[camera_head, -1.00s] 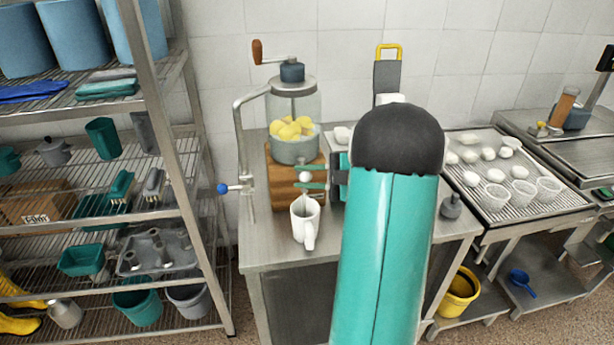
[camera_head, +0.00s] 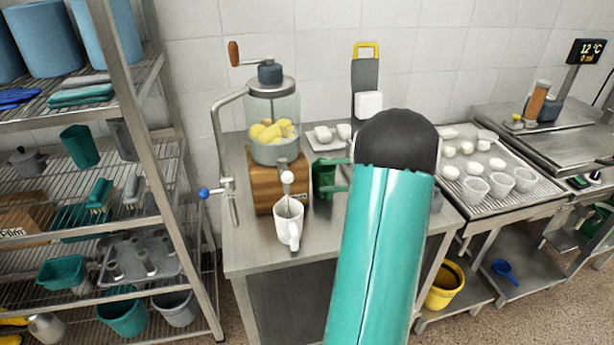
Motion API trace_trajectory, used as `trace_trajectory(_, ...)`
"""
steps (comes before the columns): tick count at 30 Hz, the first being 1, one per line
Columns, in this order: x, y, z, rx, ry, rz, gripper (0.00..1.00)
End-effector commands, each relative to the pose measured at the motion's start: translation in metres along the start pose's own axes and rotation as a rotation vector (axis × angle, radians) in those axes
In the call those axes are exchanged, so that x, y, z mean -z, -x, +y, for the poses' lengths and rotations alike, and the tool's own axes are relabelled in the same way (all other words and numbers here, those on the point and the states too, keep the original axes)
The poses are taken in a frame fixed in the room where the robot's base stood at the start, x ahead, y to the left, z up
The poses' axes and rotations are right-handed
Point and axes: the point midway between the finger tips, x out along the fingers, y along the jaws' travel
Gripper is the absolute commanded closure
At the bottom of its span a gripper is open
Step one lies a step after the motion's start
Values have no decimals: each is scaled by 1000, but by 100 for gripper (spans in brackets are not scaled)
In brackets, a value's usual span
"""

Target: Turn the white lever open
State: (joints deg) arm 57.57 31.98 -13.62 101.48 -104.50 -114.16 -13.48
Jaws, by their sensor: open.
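A glass tank (camera_head: 272,112) with yellow chunks, a crank on top and a wooden base stands on the steel table. The white lever (camera_head: 287,178), a small round white knob, is low on its front, above a white jug (camera_head: 288,220) with a handle. I cannot tell which way the lever is turned. My gripper (camera_head: 322,176) shows green fingers, one above the other and spread apart, just right of the knob. They are empty and do not touch it. My teal arm with its dark joint hides the gripper's body and part of the table.
A steel shelf rack (camera_head: 183,270) stands at the left. A tray with white balls and cups (camera_head: 502,183) is at the right. White pieces lie on a tray (camera_head: 326,144) behind my gripper.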

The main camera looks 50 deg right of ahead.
Motion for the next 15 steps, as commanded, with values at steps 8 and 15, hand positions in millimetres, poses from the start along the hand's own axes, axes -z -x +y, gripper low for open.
trace_trajectory(8,0,32,0,-2,0,-3,54)
trace_trajectory(15,0,35,0,0,0,-1,54)
